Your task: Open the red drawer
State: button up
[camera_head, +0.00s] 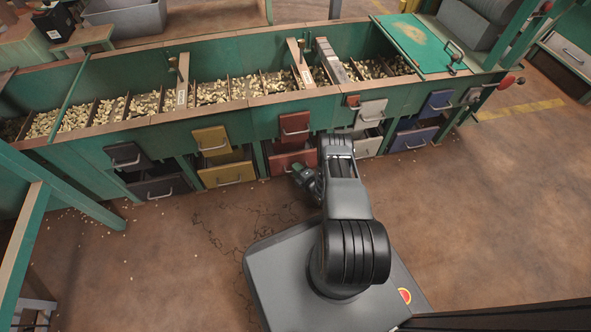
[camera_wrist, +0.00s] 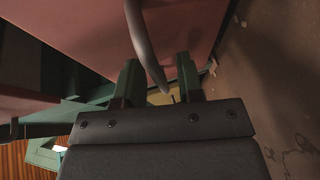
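The red drawer (camera_head: 282,161) is the lower red front in the hopper row, below a red flap (camera_head: 295,124) with its own handle. In the wrist view the red drawer front (camera_wrist: 185,25) fills the top, and its curved grey handle (camera_wrist: 146,45) runs down between my fingers. My gripper (camera_wrist: 160,82) is open, with its two green fingers apart on either side of the handle's lower part. I cannot tell whether either finger touches it. In the head view my gripper (camera_head: 304,177) is low at the drawer's right side, and my arm hides part of that area.
A yellow drawer (camera_head: 227,174) and a dark drawer (camera_head: 160,187) stand to the left. A white drawer (camera_head: 367,146) and a blue drawer (camera_head: 414,139) stand to the right. Nuts fill the hopper trough above. The brown floor in front is mostly clear.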

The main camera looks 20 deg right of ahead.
grip_shut()
dwell(0.3)
dwell(0.3)
